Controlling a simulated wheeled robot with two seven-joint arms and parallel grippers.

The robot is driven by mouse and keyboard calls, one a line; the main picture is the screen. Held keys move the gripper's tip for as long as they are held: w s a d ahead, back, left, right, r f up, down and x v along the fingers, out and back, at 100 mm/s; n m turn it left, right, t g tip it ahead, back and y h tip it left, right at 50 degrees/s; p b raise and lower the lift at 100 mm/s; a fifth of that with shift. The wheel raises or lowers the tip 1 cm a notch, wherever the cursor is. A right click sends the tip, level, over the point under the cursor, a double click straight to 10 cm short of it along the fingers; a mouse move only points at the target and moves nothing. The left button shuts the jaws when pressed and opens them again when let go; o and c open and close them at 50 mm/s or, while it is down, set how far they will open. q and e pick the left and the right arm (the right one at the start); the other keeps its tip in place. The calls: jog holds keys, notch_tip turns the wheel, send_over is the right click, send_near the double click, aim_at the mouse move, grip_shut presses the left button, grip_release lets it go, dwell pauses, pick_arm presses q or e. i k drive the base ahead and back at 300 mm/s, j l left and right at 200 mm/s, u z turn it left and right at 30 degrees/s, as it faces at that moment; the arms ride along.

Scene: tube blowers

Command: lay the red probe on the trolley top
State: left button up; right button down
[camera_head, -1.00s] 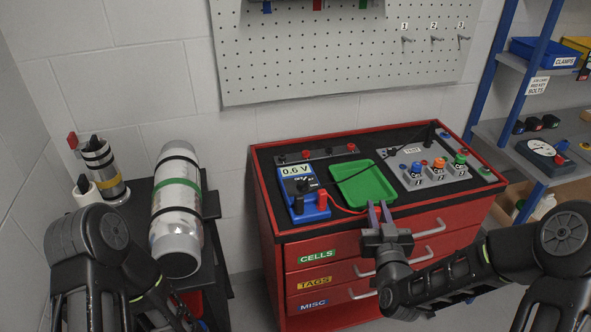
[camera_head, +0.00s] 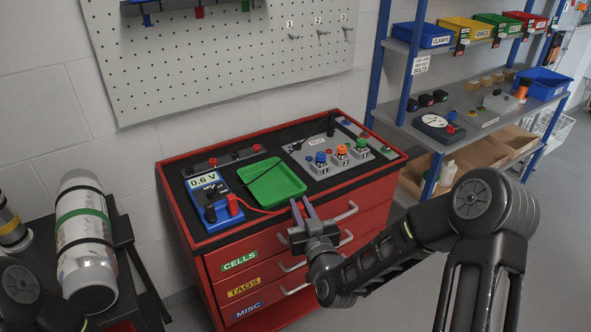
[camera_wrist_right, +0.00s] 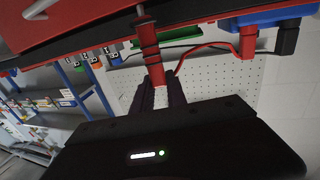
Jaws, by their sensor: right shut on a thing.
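The red probe (camera_wrist_right: 150,52) is between the fingers of my right gripper (camera_wrist_right: 158,88) in the right wrist view, its thin metal tip pointing away from the palm. In the head view my right gripper (camera_head: 301,207) is at the front edge of the red trolley, near the green tray, and the probe is largely hidden there. The trolley top (camera_head: 316,190) is dark with a red rim. A red lead runs from the blue meter (camera_head: 208,197) towards my right gripper. My left gripper is not in view; only part of that arm shows at lower left.
The green tray (camera_head: 272,183) lies mid-top, right of the meter. A grey panel with coloured knobs (camera_head: 342,155) takes the right side. A dark probe lies behind the meter. Blue-posted shelves (camera_head: 408,80) stand at right.

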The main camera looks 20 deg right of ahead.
aim_at(241, 198)
jog(key=k+l, duration=0.15)
jog(key=l, duration=0.25)
jog(key=k+l, duration=0.15)
jog(key=l, duration=0.25)
jog(key=k+l, duration=0.15)
jog(key=l, duration=0.25)
jog(key=k+l, duration=0.15)
jog(key=l, duration=0.2)
jog(key=u, duration=1.75)
